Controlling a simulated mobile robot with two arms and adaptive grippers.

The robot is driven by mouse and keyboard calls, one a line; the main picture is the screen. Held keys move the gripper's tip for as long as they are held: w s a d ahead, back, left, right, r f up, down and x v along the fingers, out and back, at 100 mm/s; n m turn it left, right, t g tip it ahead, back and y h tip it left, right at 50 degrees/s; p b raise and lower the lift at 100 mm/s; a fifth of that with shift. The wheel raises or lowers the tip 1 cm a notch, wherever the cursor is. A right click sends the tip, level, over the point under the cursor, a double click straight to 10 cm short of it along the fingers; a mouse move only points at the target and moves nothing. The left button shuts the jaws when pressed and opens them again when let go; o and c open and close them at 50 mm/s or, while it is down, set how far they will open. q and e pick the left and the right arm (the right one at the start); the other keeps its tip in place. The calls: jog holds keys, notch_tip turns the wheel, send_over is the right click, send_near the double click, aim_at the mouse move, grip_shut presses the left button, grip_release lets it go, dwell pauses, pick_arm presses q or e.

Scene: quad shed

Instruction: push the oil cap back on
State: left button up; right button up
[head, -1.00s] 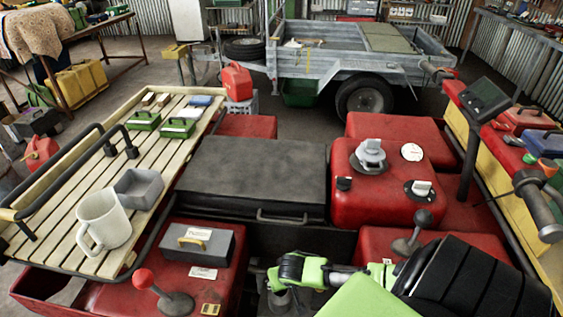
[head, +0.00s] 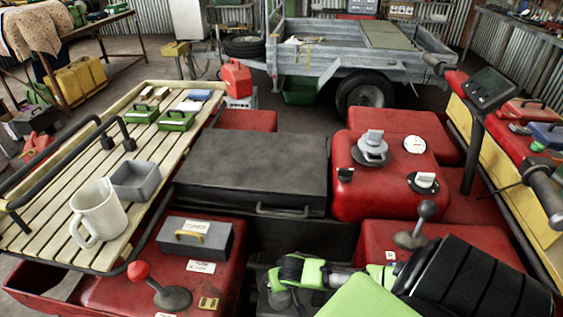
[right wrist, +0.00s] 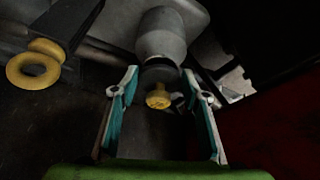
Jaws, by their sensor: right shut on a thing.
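In the right wrist view, the oil cap (right wrist: 159,98) looks like a dark disc with a yellow knob. It is at the end of a grey cylindrical neck (right wrist: 162,38), and I cannot tell whether it is fully seated there. My right gripper (right wrist: 160,76) is shut on the cap, one finger on each side. In the head view my right gripper (head: 283,297) reaches down into the gap in front of the black seat, and the cap is hidden there. My left gripper is not in view.
Around the gap are the black seat (head: 255,165), a grey box (head: 196,238), a red-knobbed lever (head: 152,285) and a black-knobbed lever (head: 424,215). A slatted rack (head: 50,225) holds a mug (head: 99,210).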

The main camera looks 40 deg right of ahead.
jog(key=shift+s+p, duration=0.1)
jog(key=shift+p, duration=0.6)
dwell(0.7)
jog(key=shift+f, duration=0.15)
dwell(1.0)
jog(key=shift+p, duration=0.55)
dwell(0.3)
jog(key=o, duration=1.2)
jog(key=shift+c, duration=0.2)
jog(key=o, duration=0.5)
